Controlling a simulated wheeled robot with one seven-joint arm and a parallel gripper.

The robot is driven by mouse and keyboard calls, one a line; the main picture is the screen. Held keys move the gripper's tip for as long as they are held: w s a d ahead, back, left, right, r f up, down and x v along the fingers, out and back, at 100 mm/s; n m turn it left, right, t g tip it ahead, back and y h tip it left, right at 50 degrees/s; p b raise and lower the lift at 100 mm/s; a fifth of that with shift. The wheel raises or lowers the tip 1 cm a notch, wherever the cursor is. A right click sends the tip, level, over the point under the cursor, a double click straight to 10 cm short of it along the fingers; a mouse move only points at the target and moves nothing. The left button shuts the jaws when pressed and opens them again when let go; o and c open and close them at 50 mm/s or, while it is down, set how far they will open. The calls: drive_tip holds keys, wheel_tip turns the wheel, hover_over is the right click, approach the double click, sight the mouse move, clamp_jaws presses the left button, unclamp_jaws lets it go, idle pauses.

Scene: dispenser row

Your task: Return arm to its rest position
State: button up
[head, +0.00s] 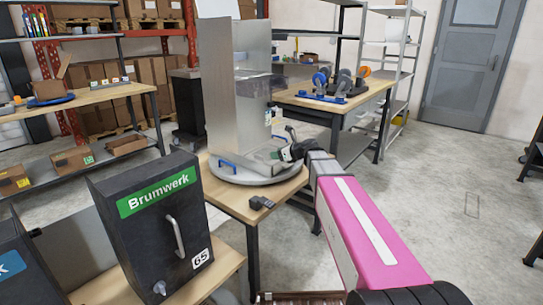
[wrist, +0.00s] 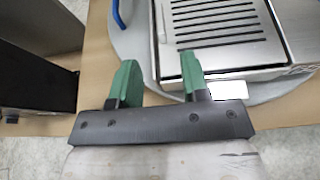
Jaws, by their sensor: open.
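My arm, with a pink link, reaches out from the lower right in the head view. My gripper (head: 277,154) is at its end, low by the front of a tall silver dispenser (head: 226,95). In the wrist view my gripper (wrist: 158,78) has two green fingers set apart with nothing between them. The dispenser's slotted drip tray (wrist: 222,28) lies just beyond the fingertips. I cannot tell whether a finger touches the tray's edge.
The dispenser stands on a round grey turntable (head: 235,177) with blue handles, on a wooden table (head: 228,198). A black Brumwerk box (head: 150,230) stands at the lower left. A small dark object (head: 261,202) lies near the table edge. Open floor (head: 450,180) is at right.

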drive_tip(key=s+d+f+n+g+h, duration=0.2)
drive_tip(key=s+d+f+n+h, duration=0.1)
drive_tip(key=s+d+f+n, duration=0.2)
drive_tip(key=s+d+f+n+g+h, duration=0.3)
drive_tip(key=s+d+f+n, duration=0.3)
drive_tip(key=s+f+n, duration=0.4)
drive_tip(key=s+d+f+n+g+h, duration=0.3)
drive_tip(key=s+f+n, duration=0.4)
drive_tip(key=s+n, duration=0.3)
drive_tip(key=s+d+h, duration=0.1)
drive_tip(key=s+d, duration=0.1)
drive_tip(key=s, duration=0.1)
drive_tip(key=shift+s+d+f+n+h, duration=0.15)
drive_tip(key=shift+f+n+h, duration=0.15)
drive_tip(key=shift+h, duration=0.1)
